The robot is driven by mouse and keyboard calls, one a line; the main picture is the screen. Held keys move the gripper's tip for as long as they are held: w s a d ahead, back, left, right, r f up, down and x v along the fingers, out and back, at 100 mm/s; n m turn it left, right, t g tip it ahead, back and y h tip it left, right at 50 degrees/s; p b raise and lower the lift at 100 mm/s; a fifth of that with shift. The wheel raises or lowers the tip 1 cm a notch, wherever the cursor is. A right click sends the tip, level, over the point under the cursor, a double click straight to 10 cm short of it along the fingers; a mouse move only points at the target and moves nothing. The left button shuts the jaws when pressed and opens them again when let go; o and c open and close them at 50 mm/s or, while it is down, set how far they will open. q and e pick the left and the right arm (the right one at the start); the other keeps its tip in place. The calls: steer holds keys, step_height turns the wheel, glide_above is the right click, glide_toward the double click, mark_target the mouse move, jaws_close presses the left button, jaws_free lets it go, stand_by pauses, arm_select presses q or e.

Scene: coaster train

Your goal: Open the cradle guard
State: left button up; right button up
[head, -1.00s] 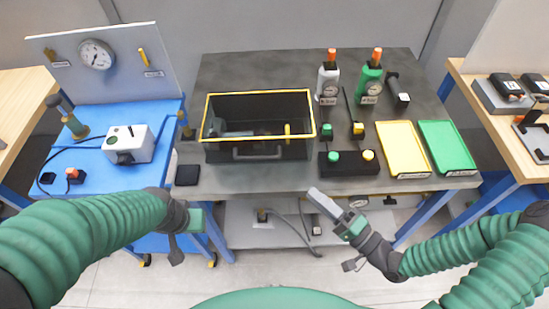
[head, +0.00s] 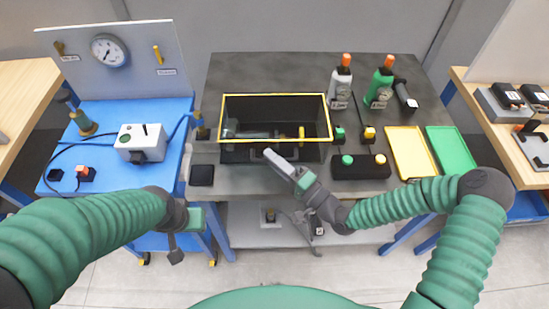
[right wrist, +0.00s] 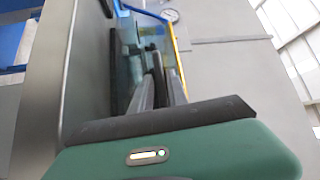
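The cradle guard (head: 327,118) is a yellow-edged, see-through box-shaped cover over a dark cradle on the grey bench. Its yellow edge (right wrist: 181,62) also shows in the right wrist view. It looks shut, with a dark handle along its lower front. My right gripper (head: 270,154) is at the guard's front, over the handle area, and covers part of it. In the right wrist view its two fingers (right wrist: 160,88) stand apart with a dark gap between them; contact with the handle is unclear. My left gripper (head: 196,219) hangs left of the bench front, its fingers unclear.
A black button box (head: 361,166) sits right of the guard, with a yellow tray (head: 412,153) and a green tray (head: 451,149) beyond. Two bottles stand behind. A black pad (head: 202,175) lies at the left. A blue table (head: 100,185) with a gauge panel stands further left.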

steer(key=shift+d, duration=0.15)
steer(key=shift+c, duration=0.4)
steer(key=shift+d, duration=0.85)
jaws_close()
steer(key=shift+d, duration=0.35)
steer(key=shift+s+a, duration=0.1)
steer(key=shift+a, duration=0.15)
arm_select(q)
steer(key=shift+s+d+r, duration=0.15)
steer(key=shift+d+r, duration=0.05)
steer(key=shift+d, duration=0.65)
steer(key=shift+d, duration=0.15)
arm_select(e)
steer(key=shift+s+a, duration=0.1)
